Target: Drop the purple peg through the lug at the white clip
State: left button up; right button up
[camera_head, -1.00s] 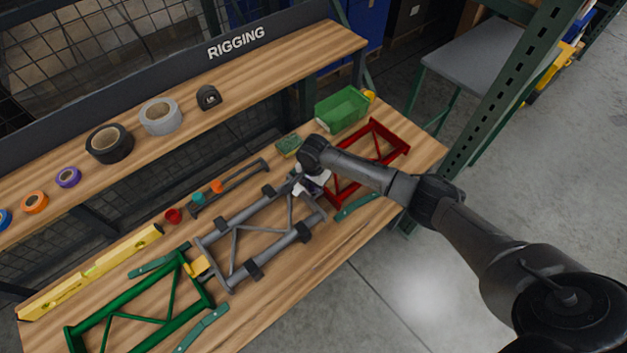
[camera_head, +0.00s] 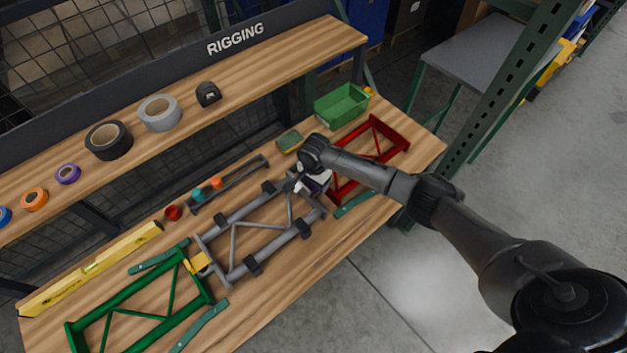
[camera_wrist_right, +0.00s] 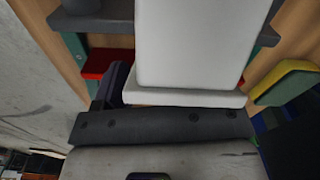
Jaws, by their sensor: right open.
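My right gripper (camera_head: 311,184) is low over the junction between the grey frame (camera_head: 232,250) and the red frame (camera_head: 385,155). It is open, but its fingertips are mostly hidden by the wrist. A white part, seemingly the white clip (camera_head: 318,182), shows beside it; a large white block (camera_wrist_right: 195,45) fills the middle of the right wrist view. A dark purplish piece (camera_wrist_right: 117,80) stands left of that block; I cannot tell whether it is the purple peg. The lug is hidden. My left gripper is not in view.
A yellow clip (camera_head: 197,262) sits between the green frame (camera_head: 88,330) and grey frame. A dark rack (camera_head: 245,183) holds teal and orange pieces. Tape rolls line the shelf.

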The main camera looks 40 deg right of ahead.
notch_tip(320, 180, up, 14)
jog(key=p, duration=0.2)
jog(key=shift+w+a, duration=0.15)
jog(key=shift+w, duration=0.05)
jog(key=shift+f, duration=0.1)
